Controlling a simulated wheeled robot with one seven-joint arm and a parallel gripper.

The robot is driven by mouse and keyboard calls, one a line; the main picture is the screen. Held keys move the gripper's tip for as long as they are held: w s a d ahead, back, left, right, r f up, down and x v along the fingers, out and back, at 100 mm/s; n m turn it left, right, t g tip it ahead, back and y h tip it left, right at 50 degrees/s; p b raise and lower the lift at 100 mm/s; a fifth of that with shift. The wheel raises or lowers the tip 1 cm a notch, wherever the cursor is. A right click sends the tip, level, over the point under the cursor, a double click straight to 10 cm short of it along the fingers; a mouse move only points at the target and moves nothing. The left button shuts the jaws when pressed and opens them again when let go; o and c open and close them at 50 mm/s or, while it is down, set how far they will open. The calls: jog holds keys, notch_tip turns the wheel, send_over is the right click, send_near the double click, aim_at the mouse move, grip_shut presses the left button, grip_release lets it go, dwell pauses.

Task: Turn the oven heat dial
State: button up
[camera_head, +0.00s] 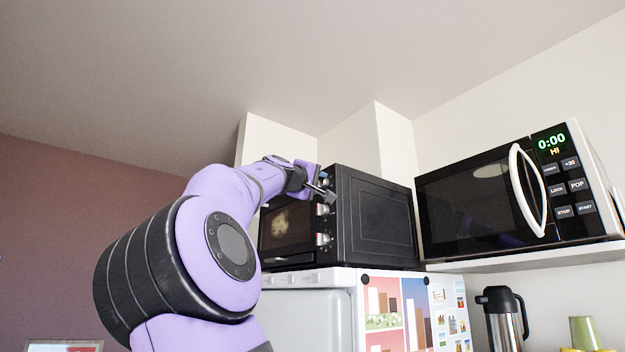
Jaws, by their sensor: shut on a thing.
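The black oven (375,222) stands on top of a white fridge, with its dark glass door (285,228) facing left. Its narrow control strip runs down the front's right edge and carries a column of dials. A middle dial (322,210) and a lower dial (322,239) show in silver. My gripper (326,194) is at the upper part of this strip, in front of the dials. It is shut on an oven dial near the top; the fingers hide most of it. I cannot read the dial markings or its angle.
A microwave (485,200) with a white handle sits on a shelf to the right. The white fridge (305,316) below has pictures on its side. A steel flask (503,318) and a green cup (583,332) stand lower right. Open air lies left of the oven.

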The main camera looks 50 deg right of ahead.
jog(key=shift+s+n, duration=0.1)
jog(key=shift+n, duration=0.3)
jog(key=o, duration=0.9)
jog(key=shift+a, duration=0.15)
jog(key=shift+a, duration=0.3)
jog(key=v, duration=1)
jog(key=shift+r, duration=0.15)
jog(key=shift+s+a, duration=0.1)
